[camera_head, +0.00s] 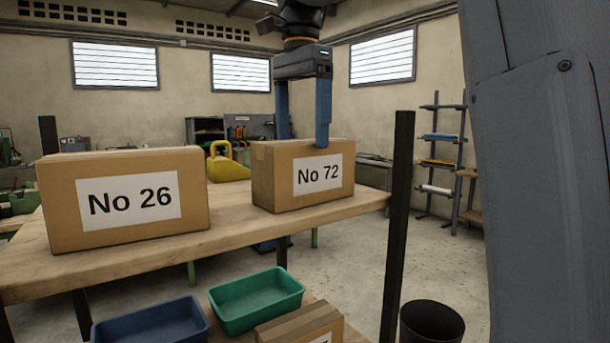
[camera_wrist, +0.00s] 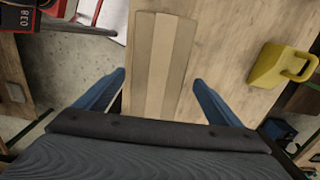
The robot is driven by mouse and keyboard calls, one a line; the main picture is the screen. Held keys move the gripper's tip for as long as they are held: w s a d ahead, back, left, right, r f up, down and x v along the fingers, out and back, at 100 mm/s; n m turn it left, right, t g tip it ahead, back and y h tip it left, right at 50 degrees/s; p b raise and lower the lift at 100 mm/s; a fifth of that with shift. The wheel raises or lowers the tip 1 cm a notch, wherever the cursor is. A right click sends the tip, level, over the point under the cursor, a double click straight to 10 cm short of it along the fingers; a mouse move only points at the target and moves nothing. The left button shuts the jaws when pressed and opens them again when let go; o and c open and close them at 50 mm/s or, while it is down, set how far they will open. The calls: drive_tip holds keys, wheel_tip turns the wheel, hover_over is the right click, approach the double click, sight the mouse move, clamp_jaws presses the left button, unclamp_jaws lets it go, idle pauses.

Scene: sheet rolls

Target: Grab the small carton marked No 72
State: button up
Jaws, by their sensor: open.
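The small carton marked No 72 (camera_head: 265,185) stands upright on the wooden shelf top (camera_head: 235,230), near its right end. Its label faces the head camera. My gripper (camera_head: 302,143) points down over it, open. One blue finger hangs in front of the label face's upper edge; the other goes down behind the carton, its tip hidden. In the wrist view the carton's taped top (camera_wrist: 158,50) lies between the two spread fingers of my gripper (camera_wrist: 159,79). A gap shows on each side there; contact is not visible.
A larger carton marked No 26 (camera_head: 125,234) stands to the left on the same top. A yellow can-like object (camera_head: 228,168) is behind, between them. A dark post (camera_head: 398,220) rises at the right end. Blue (camera_head: 150,325) and green (camera_head: 257,300) bins sit below.

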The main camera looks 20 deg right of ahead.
sight(305, 163)
drive_tip(key=shift+s+d+f+p, duration=0.1)
drive_tip(key=shift+d+f+p, duration=0.1)
drive_tip(key=shift+f, duration=0.95)
drive_tip(key=shift+w+d+f+p, duration=0.1)
drive_tip(key=shift+f+p, duration=0.15)
drive_tip(key=shift+f, duration=0.9)
drive_tip(key=shift+s+d+f+p, duration=0.1)
drive_tip(key=shift+d+f+p, duration=0.1)
drive_tip(key=shift+f, duration=0.95)
drive_tip(key=shift+r, duration=0.1)
drive_tip(key=c, duration=2.1)
